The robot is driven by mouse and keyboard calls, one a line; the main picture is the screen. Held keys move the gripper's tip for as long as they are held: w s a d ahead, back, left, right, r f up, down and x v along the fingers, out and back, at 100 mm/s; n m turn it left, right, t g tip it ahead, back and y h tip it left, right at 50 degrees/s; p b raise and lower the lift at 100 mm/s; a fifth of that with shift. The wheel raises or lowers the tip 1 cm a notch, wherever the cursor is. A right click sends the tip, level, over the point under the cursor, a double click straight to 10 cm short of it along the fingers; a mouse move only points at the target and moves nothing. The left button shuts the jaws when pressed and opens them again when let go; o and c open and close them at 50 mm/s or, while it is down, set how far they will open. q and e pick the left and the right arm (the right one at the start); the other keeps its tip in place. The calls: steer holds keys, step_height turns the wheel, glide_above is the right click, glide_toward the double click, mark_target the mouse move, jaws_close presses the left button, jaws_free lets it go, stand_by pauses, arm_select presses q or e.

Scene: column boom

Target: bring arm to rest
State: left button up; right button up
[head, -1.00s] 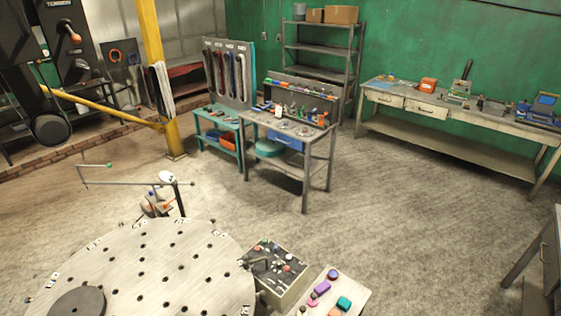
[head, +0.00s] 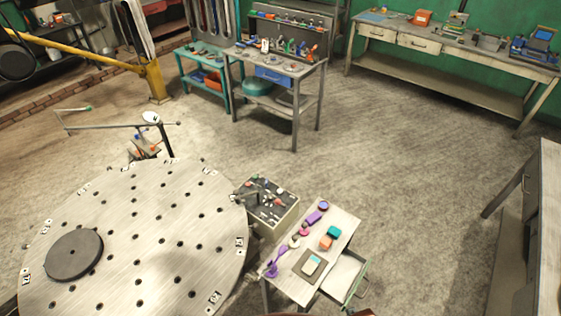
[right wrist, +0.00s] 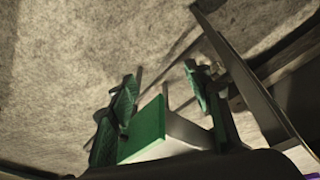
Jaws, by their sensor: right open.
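A yellow boom arm (head: 75,50) reaches left from a yellow column (head: 156,85) at the upper left of the head view; its far end is cut off by the frame. A thinner grey jointed arm (head: 102,127) with a green tip stands behind the round plate. I cannot tell which arm the task means. My right gripper (right wrist: 160,73) is open in the right wrist view, with green-padded fingers. A green panel with a grey side (right wrist: 142,130) shows between its fingers; I cannot tell whether they touch. My left gripper is not in view.
A round perforated plate (head: 150,225) fills the lower left. Beside it are a box of knobs (head: 268,205) and a small table (head: 345,222) with an open drawer (head: 345,275). Benches line the back and a grey cabinet (head: 545,230) stands right. The middle floor is clear.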

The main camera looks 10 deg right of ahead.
steer(key=s+f+g+b, duration=0.15)
steer(key=s+f, duration=0.35)
steer(key=f, duration=0.6)
steer(key=s+f+t+b, duration=0.15)
steer(key=s+f, duration=0.25)
steer(key=f, duration=0.7)
steer(key=s+f+g+b, duration=0.1)
steer(key=s+f+b, duration=0.2)
steer(key=s+f, duration=0.7)
steer(key=s, duration=0.3)
steer(key=shift+s+a+f+n+g+b, duration=0.15)
steer(key=shift+a+f+n+g+b, duration=0.1)
steer(key=shift+n+g+b, duration=0.15)
steer(key=shift+o, duration=0.5)
